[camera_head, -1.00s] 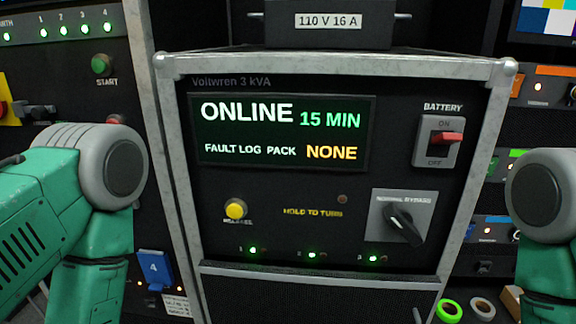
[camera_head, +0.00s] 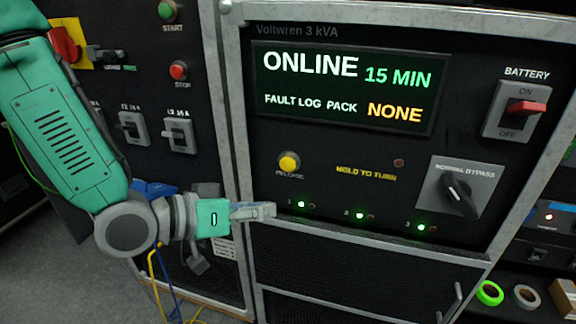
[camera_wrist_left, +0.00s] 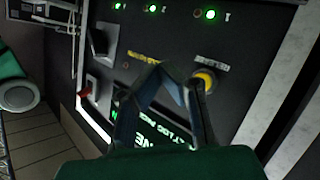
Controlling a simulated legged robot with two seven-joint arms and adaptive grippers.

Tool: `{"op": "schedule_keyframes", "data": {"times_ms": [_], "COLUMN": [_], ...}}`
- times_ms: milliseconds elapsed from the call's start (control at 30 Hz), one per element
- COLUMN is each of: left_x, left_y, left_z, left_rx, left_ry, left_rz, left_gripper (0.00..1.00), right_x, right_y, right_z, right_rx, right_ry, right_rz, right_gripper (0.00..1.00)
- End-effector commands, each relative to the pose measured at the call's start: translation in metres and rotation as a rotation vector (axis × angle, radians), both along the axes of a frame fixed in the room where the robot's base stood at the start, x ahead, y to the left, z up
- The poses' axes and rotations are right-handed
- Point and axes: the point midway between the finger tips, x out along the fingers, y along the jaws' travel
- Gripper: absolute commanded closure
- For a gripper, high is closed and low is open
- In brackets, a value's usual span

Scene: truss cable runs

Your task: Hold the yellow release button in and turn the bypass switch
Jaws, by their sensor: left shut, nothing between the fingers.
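The yellow release button (camera_head: 289,162) is on the front panel of the Voltwren unit, lower left of its display. It also shows in the left wrist view (camera_wrist_left: 204,80), beside the blurred fingers. The bypass switch (camera_head: 460,194) is a black knob on a grey plate at the panel's lower right, its pointer slanted; in the wrist view it is at the upper left (camera_wrist_left: 99,40). My left gripper (camera_head: 272,210) is shut and empty, below and slightly left of the button and apart from it in the head view. My right gripper is not in view.
A red battery switch (camera_head: 526,108) sits at the panel's upper right. The display (camera_head: 345,90) reads ONLINE, 15 MIN. At left is a breaker panel with a red stop button (camera_head: 179,70). A metal frame edge (camera_head: 238,150) borders the unit. Tape rolls (camera_head: 489,293) lie at lower right.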

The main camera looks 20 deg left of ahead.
Motion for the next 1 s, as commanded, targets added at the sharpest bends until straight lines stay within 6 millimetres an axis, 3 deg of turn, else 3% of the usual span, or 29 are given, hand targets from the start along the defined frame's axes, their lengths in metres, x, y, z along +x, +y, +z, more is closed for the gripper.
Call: {"op": "schedule_keyframes", "data": {"times_ms": [133, 567, 1000], "left_x": [0.001, 0.006, 0.063], "left_y": [-0.002, -0.002, -0.002], "left_z": [0.011, 0.010, 0.010], "left_rx": [-0.018, -0.016, -0.015], "left_ry": [-0.026, -0.026, -0.027], "left_rz": [-0.010, -0.010, -0.010], "left_gripper": [1.00, 1.00, 1.00], "right_x": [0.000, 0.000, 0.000], "right_y": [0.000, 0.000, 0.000], "right_z": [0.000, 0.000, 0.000], "right_rx": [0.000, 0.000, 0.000], "right_ry": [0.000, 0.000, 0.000], "right_rz": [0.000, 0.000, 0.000], "right_gripper": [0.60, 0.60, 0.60]}}
